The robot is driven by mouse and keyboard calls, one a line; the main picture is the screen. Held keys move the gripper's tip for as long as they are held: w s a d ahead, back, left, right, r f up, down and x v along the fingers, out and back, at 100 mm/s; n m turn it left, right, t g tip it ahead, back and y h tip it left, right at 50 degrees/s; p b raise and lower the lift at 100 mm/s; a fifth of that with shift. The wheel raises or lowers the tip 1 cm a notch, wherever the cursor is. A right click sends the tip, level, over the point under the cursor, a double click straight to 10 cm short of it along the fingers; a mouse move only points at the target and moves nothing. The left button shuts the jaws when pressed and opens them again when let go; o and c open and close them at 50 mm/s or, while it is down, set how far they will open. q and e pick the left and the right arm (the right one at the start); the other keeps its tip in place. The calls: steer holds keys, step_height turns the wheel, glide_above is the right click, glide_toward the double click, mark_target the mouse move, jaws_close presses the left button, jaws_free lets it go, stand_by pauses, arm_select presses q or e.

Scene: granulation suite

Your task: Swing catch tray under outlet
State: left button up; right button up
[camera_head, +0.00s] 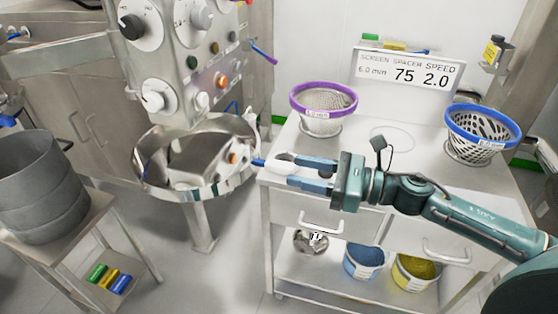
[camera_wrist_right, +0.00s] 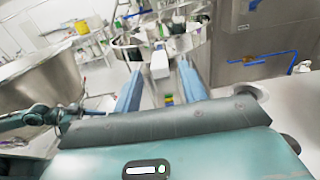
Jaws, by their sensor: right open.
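A round, shallow steel pan (camera_head: 146,178), apparently the catch tray, hangs at the machine's lower front, around a grey metal housing with an orange button. I cannot make out the outlet. My right gripper (camera_head: 280,172) reaches in from the right over the front left corner of the white cabinet, its fingers pointing left at the pan's right side. It is open. In the right wrist view a pale block (camera_wrist_right: 160,64) shows between the fingertips (camera_wrist_right: 160,75), with steel rim behind it; I cannot tell whether they touch. My left gripper is not seen.
The white cabinet (camera_head: 292,207) carries a purple-rimmed screen (camera_head: 325,105), a blue-rimmed basket (camera_head: 482,130) and a display sign (camera_head: 408,75). The machine's control panel (camera_head: 185,60) stands above the pan. A grey drum (camera_head: 42,185) sits on a stand at the left. Floor is clear between.

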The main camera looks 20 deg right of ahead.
mark_target(279, 163)
steer(key=p+x, duration=0.1)
steer(key=x, duration=0.3)
steer(key=shift+r, duration=0.2)
steer(key=shift+w+a+f, duration=0.2)
steer(key=shift+w+a, duration=0.15)
steer(key=shift+a, duration=0.2)
steer(key=shift+c, duration=0.3)
jaws_close()
